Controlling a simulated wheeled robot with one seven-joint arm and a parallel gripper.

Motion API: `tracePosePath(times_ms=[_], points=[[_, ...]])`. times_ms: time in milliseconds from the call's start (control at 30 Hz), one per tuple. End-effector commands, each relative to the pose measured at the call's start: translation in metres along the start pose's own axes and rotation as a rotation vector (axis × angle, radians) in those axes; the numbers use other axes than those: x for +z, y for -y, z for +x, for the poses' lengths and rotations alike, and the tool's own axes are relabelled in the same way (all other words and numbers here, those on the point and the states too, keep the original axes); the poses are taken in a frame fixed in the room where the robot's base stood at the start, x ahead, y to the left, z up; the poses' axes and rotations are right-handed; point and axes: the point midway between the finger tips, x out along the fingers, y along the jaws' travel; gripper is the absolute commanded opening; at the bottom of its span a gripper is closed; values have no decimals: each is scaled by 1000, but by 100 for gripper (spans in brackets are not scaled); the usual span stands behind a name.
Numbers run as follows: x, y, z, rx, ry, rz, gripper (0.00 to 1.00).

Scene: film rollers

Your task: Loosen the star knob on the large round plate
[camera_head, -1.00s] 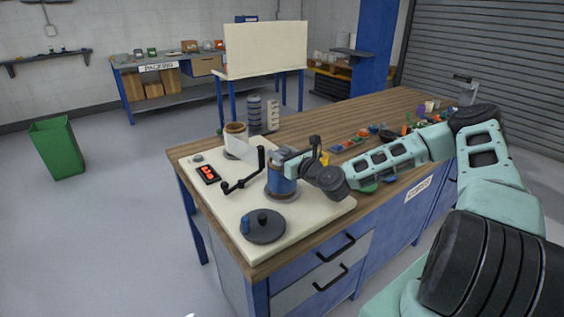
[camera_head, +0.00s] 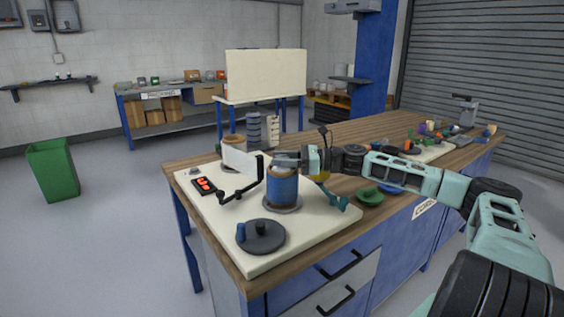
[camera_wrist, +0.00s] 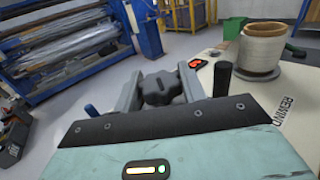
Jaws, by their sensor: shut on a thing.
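A dark star knob (camera_wrist: 160,88) sits between the fingers of my gripper (camera_wrist: 158,92), which is shut on it. In the head view my gripper (camera_head: 290,160) is over the top of a blue cylinder (camera_head: 282,188) standing on a grey round base. The knob is hidden there, and I cannot tell whether it still touches what is below it. A large dark round plate (camera_head: 272,241) lies at the front of the cream board, with a black hub and a blue peg (camera_head: 241,232). A blue peg also shows at left in the wrist view (camera_wrist: 90,110).
A black crank (camera_head: 240,190) stands left of the cylinder. A red-lit display (camera_head: 203,186) and a cream spool (camera_wrist: 260,50) are behind it. Green bowls (camera_head: 370,196) and small parts lie to the right on the wooden bench (camera_head: 345,130).

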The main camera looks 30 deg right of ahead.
Motion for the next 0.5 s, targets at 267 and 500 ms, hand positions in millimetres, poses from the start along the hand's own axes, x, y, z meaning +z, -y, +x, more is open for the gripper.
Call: tracePosePath(times_ms=[267, 500], points=[[3, 2, 1, 236, -7, -2, 18], [2, 1, 1, 387, -5, -3, 18]])
